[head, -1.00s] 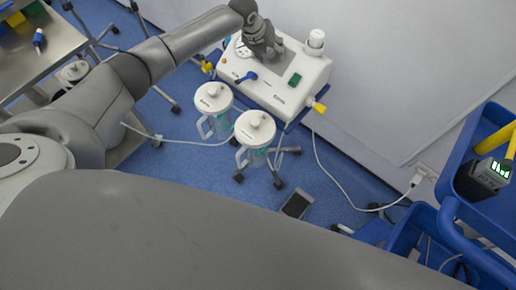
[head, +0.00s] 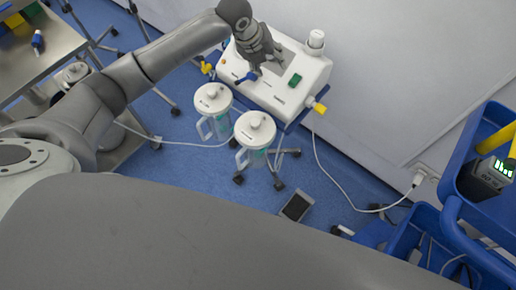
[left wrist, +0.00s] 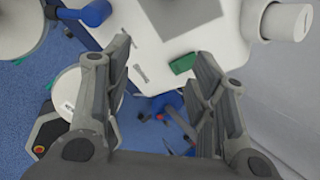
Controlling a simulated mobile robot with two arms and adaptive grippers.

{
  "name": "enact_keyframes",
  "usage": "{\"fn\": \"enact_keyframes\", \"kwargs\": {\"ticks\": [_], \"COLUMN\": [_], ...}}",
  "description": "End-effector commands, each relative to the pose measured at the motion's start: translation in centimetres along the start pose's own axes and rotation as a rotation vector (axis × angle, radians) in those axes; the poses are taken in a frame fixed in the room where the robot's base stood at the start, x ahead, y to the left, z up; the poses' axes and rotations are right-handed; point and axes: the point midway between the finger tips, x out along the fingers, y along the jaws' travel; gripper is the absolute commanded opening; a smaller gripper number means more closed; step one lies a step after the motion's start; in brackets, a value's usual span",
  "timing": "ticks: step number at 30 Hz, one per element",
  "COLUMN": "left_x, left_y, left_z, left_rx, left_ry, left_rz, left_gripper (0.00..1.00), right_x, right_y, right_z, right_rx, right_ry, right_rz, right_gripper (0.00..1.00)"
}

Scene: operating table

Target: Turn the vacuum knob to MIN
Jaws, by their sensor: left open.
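The white suction unit (head: 306,70) has a blue vacuum knob (head: 246,78) on its face and a green switch (head: 295,80) to the right. My left gripper (head: 259,66) is open and empty just above and to the right of the knob, partly overlapping it. In the left wrist view, a blue part that looks like the knob (left wrist: 94,12) lies at the upper left, outside the left finger. The green switch (left wrist: 183,63) shows between the open fingers, near the right one. The knob's markings are too small to read. My right gripper is out of view.
Two lidded canisters (head: 213,98) (head: 255,128) stand in front of the unit. A yellow connector (head: 318,107) sticks out at its right end, and a white cylinder (head: 316,40) stands on top. A wall is behind. A blue cart (head: 467,150) is at the right.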

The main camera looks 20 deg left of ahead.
Motion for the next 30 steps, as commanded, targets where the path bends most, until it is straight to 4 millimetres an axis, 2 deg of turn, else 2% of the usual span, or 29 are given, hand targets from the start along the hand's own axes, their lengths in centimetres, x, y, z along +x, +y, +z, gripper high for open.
{"fn": "enact_keyframes", "kwargs": {"ticks": [3,12,23,30], "left_x": [1.2,3.4,4.9,5.5], "left_y": [0.0,0.5,1.7,3.2], "left_z": [-2.4,-7.6,-13.0,-16.2], "left_rx": [-0.093,-0.353,-0.702,-0.953], "left_ry": [0.019,0.048,0.074,0.079], "left_rz": [-0.009,-0.025,-0.031,-0.022], "left_gripper": [0.52,0.52,0.52,0.52], "right_x": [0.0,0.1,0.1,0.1], "right_y": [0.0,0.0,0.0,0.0], "right_z": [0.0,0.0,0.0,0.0], "right_rx": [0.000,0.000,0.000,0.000], "right_ry": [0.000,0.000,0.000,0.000], "right_rz": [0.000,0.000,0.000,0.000], "right_gripper": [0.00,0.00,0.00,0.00]}}
